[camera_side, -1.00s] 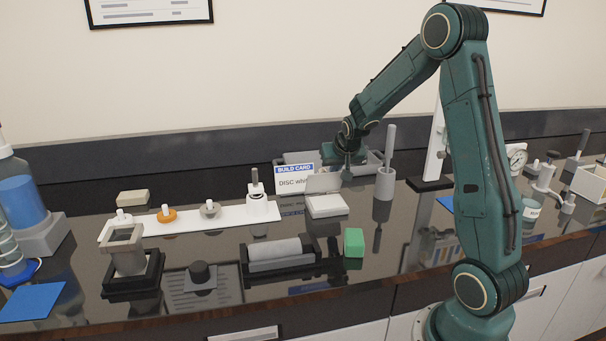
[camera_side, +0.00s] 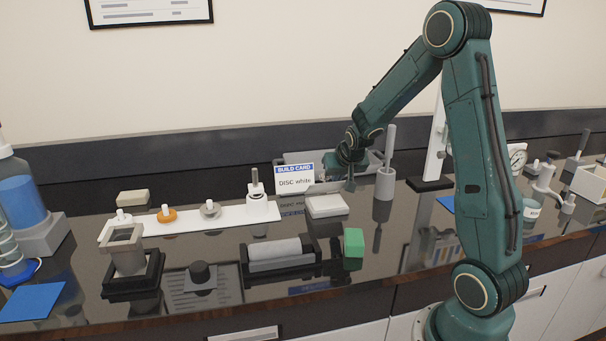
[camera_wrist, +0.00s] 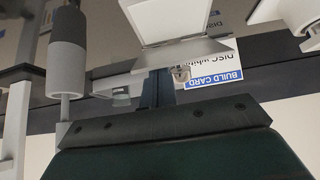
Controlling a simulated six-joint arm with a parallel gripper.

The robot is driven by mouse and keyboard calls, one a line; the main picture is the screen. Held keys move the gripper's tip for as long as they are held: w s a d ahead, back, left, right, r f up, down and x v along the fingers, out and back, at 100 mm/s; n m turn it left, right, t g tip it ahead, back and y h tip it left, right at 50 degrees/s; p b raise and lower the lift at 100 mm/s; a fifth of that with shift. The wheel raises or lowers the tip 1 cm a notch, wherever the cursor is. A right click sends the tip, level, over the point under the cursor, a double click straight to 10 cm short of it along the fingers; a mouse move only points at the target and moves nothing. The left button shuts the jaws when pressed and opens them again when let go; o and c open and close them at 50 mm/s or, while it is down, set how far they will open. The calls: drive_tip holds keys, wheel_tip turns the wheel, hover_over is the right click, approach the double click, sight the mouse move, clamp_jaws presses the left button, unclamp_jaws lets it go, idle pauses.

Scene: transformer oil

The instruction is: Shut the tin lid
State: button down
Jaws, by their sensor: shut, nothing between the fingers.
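The tin (camera_side: 327,208) is a low, pale box in the middle of the bench, and its top looks flat in the side view. No lid stands upright above it there. In the wrist view, the tin's white face (camera_wrist: 165,17) is at the top, with a grey panel (camera_wrist: 205,49) along its near edge. I cannot tell whether that panel is the lid or how far it is closed. My gripper (camera_side: 350,186) is shut and empty, pointing down just behind the tin's right end. Its dark fingers show in the wrist view (camera_wrist: 158,88), close to the grey panel.
A build card (camera_side: 294,179) stands behind and left of the tin. A grey cup with a rod (camera_side: 385,184) stands close on the right. A grey tray (camera_side: 300,157) lies behind. A green block (camera_side: 353,243) and a roller holder (camera_side: 278,255) are in front.

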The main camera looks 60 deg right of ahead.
drive_tip(key=shift+s+a+f, duration=0.2)
drive_tip(key=shift+f, duration=0.05)
drive_tip(key=shift+r, duration=0.1)
idle(0.3)
drive_tip(key=v, duration=0.6)
drive_tip(key=shift+r, duration=0.5)
idle(0.3)
idle(0.4)
drive_tip(key=v, duration=1.3)
drive_tip(key=shift+s+a+r, duration=0.2)
drive_tip(key=shift+r, duration=0.1)
drive_tip(key=shift+a, duration=0.1)
